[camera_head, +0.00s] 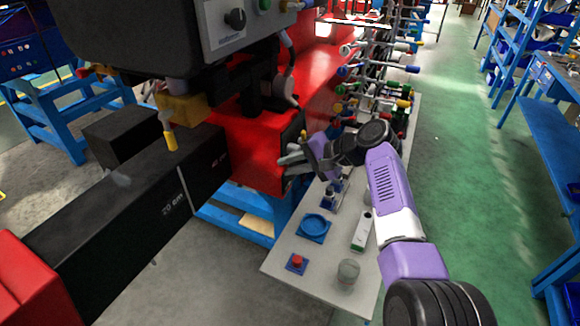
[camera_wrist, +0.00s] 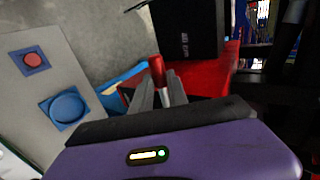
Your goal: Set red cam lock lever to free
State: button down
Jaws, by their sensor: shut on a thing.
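The red cam lock lever (camera_wrist: 157,66) shows in the wrist view as a short red handle, with a pale lower part between my fingers. My gripper (camera_wrist: 160,88) is shut on it, one grey finger on each side. In the head view my gripper (camera_head: 289,162) is at the dark end face of the large red machine body (camera_head: 258,150). There the lever cannot be made out behind the fingers. Which position the lever is set to cannot be told from these views.
A pale table (camera_head: 320,276) below holds a blue round dish (camera_head: 314,226), a red button on a blue base (camera_head: 297,262) and a clear jar (camera_head: 348,272). A rack of colour-tipped levers (camera_head: 375,88) stands behind my arm. The green floor (camera_head: 460,170) at right is open.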

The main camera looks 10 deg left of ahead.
jog(key=shift+r, duration=0.1)
jog(key=c, duration=1.3)
grip_release()
jog(key=b+v, duration=0.1)
jog(key=v, duration=0.6)
jog(key=shift+d+r, duration=0.2)
jog(key=shift+d, duration=0.1)
